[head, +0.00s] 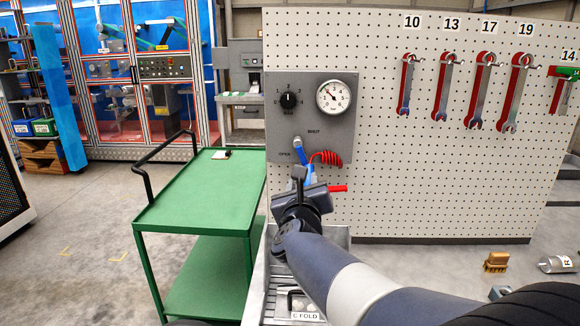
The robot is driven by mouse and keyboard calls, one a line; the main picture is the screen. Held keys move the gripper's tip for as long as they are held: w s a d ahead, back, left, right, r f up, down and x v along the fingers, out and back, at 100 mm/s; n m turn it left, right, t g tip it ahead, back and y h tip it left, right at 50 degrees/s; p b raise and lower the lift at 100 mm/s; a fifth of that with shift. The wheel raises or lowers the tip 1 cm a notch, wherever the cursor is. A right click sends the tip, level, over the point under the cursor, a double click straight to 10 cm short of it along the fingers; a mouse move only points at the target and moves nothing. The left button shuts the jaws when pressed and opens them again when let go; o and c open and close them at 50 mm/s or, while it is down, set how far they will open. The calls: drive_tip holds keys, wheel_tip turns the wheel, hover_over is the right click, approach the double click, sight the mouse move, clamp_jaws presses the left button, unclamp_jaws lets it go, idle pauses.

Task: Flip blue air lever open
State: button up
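The blue air lever (301,153) is on the grey air panel (352,142), below the knob and gauge. Its visible part slants up and slightly left, between the word OPEN at its left and the word SHUT above right. Its lower part is partly hidden by my gripper. My gripper (299,174) is just below and in front of the lever, at the end of my arm reaching in from the lower right. I cannot tell whether its fingers touch the lever or whether they are open or shut.
A red coiled hose (327,158) and a red handle (338,189) are close right of my gripper. A dial gauge (334,97) and black knob (289,100) are above. A green cart (208,190) stands left. Wrenches (441,88) hang on the pegboard (450,190).

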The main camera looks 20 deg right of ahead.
sight(304, 162)
drive_tip(key=p+x, duration=0.1)
drive_tip(key=x, duration=0.9)
drive_tip(key=shift+w+d+p, duration=0.1)
drive_tip(key=shift+w+p, duration=0.1)
drive_tip(key=shift+p, duration=0.15)
drive_tip(key=shift+c, duration=0.3)
clamp_jaws()
